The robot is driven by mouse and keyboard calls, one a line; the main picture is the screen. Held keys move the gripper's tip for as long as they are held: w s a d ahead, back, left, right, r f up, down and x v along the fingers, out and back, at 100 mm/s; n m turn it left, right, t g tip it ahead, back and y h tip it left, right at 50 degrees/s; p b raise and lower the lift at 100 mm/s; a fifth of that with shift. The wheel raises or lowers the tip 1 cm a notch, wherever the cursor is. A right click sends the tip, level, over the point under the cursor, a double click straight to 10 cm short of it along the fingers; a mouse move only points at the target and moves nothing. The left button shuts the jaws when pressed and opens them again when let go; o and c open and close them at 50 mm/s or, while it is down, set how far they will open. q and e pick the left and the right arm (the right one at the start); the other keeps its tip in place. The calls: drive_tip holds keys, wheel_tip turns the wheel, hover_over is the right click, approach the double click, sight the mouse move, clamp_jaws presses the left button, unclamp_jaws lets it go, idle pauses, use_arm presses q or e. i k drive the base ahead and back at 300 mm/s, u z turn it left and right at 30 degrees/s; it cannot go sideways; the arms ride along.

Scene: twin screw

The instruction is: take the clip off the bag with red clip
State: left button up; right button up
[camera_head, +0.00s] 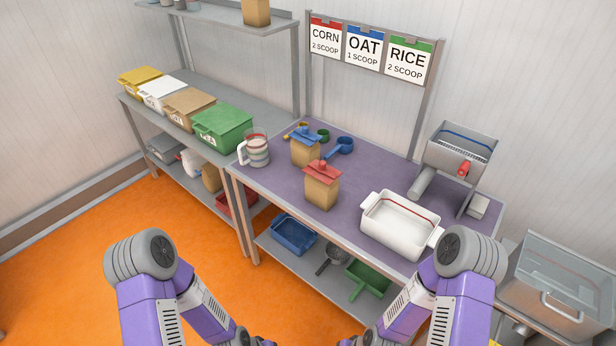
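The brown paper bag (321,192) with a red clip (322,168) across its top stands upright on the purple table top, near its front edge. The red clip sits on the bag. A similar brown bag (305,152) with a blue clip (306,133) stands just behind and left of it. My two arms come in at the lower left and lower right, and both grippers lie below the picture's bottom edge. Neither gripper is near the bags.
Scoops (340,147) lie behind. A metal hopper machine (455,158) stands at the back right. Lidded bins (222,127) line the left shelf. The table in front of the machine is partly clear.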

sight(325, 173)
drive_tip(key=u, duration=0.6)
drive_tip(key=i, duration=0.65)
drive_tip(key=z, duration=1.35)
